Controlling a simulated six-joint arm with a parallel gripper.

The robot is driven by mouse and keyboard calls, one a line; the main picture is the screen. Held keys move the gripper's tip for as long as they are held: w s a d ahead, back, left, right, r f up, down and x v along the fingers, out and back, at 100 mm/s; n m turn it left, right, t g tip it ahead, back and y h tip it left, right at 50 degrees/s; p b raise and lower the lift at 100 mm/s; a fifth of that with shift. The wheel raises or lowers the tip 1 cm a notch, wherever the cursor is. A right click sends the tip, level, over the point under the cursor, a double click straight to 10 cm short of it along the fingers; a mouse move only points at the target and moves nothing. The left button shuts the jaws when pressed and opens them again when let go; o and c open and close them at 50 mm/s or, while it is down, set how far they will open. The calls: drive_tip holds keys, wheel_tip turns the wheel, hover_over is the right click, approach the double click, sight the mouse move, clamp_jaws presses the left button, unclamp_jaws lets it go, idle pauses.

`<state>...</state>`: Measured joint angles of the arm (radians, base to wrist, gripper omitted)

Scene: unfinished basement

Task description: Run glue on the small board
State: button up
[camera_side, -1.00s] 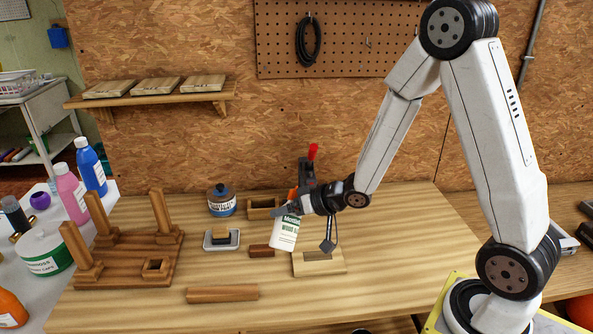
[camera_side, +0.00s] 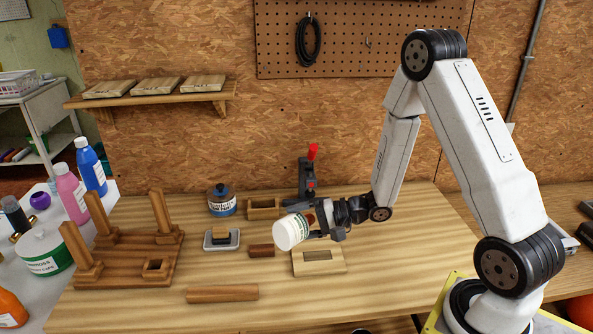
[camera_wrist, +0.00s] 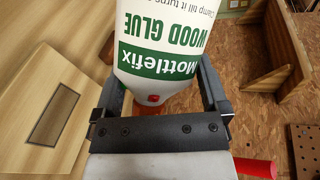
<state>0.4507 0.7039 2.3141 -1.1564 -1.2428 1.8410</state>
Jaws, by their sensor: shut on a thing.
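The white glue bottle (camera_side: 289,233) with a green label is in my gripper (camera_side: 319,224). It is tipped onto its side above the bench, its base toward the left and its reddish neck by the jaws. In the wrist view the bottle (camera_wrist: 165,50) reads "Wood Glue" and sits between both fingers (camera_wrist: 160,88). A pale board (camera_side: 335,266) with a darker rectangular inset (camera_side: 318,255) lies flat below and right of the bottle. It also shows in the wrist view (camera_wrist: 25,135). I cannot tell if the inset is a recess or a piece. The bottle's tip is hidden.
A clamp with a red handle (camera_side: 309,170) stands behind the gripper. A small dark block (camera_side: 261,250), a sponge tray (camera_side: 222,246), an open wooden box (camera_side: 263,214) and a blue-lidded jar (camera_side: 221,205) lie left. A wooden strip (camera_side: 222,293) and a legged frame (camera_side: 120,275) are farther left.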

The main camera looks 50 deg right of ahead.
sight(304, 228)
drive_tip(key=s+f+m+y, duration=0.1)
drive_tip(key=s+m+y, duration=0.1)
drive_tip(key=s, duration=0.3)
drive_tip(key=shift+s+d+f+m+y, duration=0.3)
drive_tip(key=shift+s+d+y, duration=0.1)
drive_tip(key=shift+y, duration=0.5)
drive_tip(key=shift+a+f, duration=0.1)
drive_tip(key=shift+f, duration=2.45)
drive_tip(key=shift+x, duration=2.2)
drive_tip(key=shift+w+r, duration=0.15)
drive_tip(key=shift+r, duration=0.05)
drive_tip(key=shift+r, duration=6.45)
